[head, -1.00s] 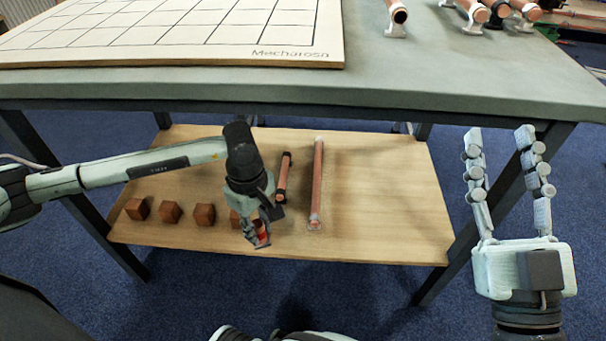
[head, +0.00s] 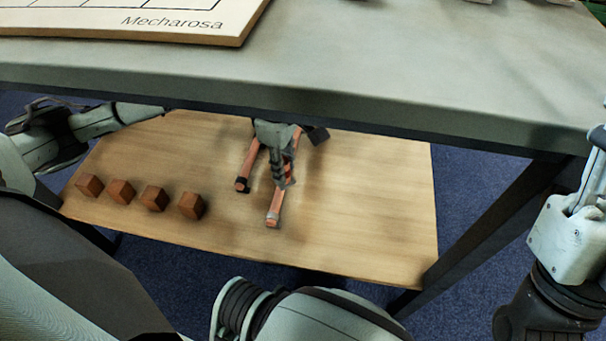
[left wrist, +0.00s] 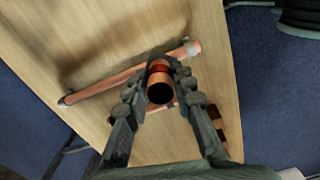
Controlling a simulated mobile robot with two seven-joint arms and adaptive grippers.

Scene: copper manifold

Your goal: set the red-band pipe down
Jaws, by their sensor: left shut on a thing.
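The red-band pipe is a short copper tube with a red ring, seen nearly end-on in the left wrist view (left wrist: 160,88). My left gripper (head: 285,182) is shut on it, pointing down over the wooden lower shelf (head: 350,220). In the head view the gripper hides most of the pipe. A longer copper pipe (head: 274,207) lies on the shelf behind and below the gripper; it also shows in the left wrist view (left wrist: 110,82). I cannot tell whether the held pipe touches the shelf.
A short dark-ended pipe (head: 248,164) lies left of the long one. Several brown cubes (head: 153,198) sit in a row on the shelf's left part. The shelf's right part is clear. The grey tabletop (head: 350,65) overhangs the shelf, with a board (head: 225,22) on it.

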